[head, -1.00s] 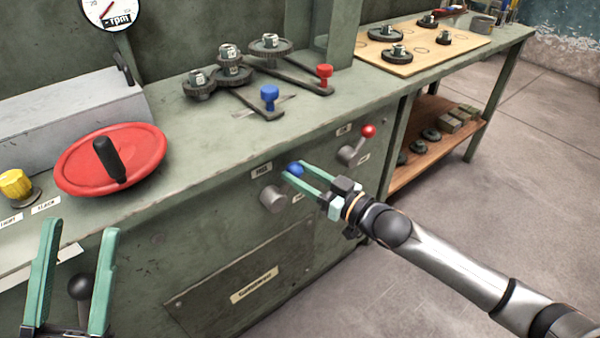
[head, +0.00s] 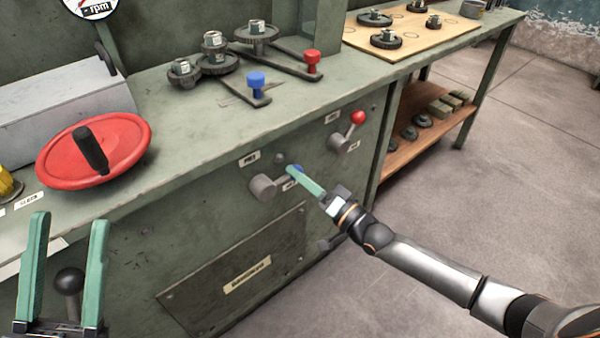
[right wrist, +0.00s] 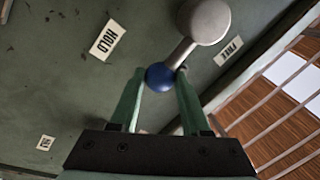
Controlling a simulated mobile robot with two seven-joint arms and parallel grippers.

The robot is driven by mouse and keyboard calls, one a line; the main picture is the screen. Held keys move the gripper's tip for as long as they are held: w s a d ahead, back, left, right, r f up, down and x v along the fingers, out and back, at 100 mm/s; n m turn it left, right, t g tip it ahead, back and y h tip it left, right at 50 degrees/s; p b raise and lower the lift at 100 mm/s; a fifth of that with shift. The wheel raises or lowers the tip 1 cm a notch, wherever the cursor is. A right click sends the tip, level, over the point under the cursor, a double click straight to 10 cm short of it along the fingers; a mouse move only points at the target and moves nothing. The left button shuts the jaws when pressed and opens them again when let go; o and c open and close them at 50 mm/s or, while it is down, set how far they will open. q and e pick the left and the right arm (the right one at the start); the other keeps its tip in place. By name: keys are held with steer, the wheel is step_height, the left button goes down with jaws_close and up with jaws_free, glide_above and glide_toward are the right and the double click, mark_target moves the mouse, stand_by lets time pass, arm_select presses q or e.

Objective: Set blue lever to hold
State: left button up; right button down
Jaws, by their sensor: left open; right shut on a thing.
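The blue lever has a grey round hub (head: 262,187) on the green cabinet front, and its arm ends in a blue ball (head: 297,170). In the head view the arm points right and slightly up. My right gripper (right wrist: 158,76) is shut on the blue ball, which sits between its fingertips in the right wrist view. There, a HOLD label (right wrist: 108,40) lies left of the lever and a FREE label (right wrist: 228,50) lies right of it. My left gripper (head: 70,217) is open and empty at the lower left of the head view.
A red-balled lever (head: 358,117) is up and right on the same panel. A blue knob (head: 256,82), a red knob (head: 312,60) and gears stand on the bench top. A red handwheel (head: 95,150) is at left. A black ball knob (head: 70,281) shows between my left fingers.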

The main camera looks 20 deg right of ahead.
steer(key=shift+s+a+f+m+t+h+b, duration=0.1)
steer(key=shift+f+m+t+h+b, duration=0.15)
steer(key=shift+f+m, duration=0.5)
steer(key=shift+a+f+m+h+b, duration=0.15)
steer(key=shift+f+m+b, duration=0.2)
steer(key=shift+m, duration=0.7)
steer(key=shift+s+a+f+m+t+h+b, duration=0.15)
steer(key=shift+f+m+h+b, duration=0.1)
steer(key=shift+f+m, duration=0.5)
steer(key=shift+w+r+m, duration=0.1)
steer(key=shift+m, duration=0.15)
steer(key=shift+c, duration=1.9)
jaws_free()
steer(key=shift+d+r, duration=0.1)
steer(key=p+v, duration=0.2)
steer(key=v, duration=1)
steer(key=shift+p, duration=0.3)
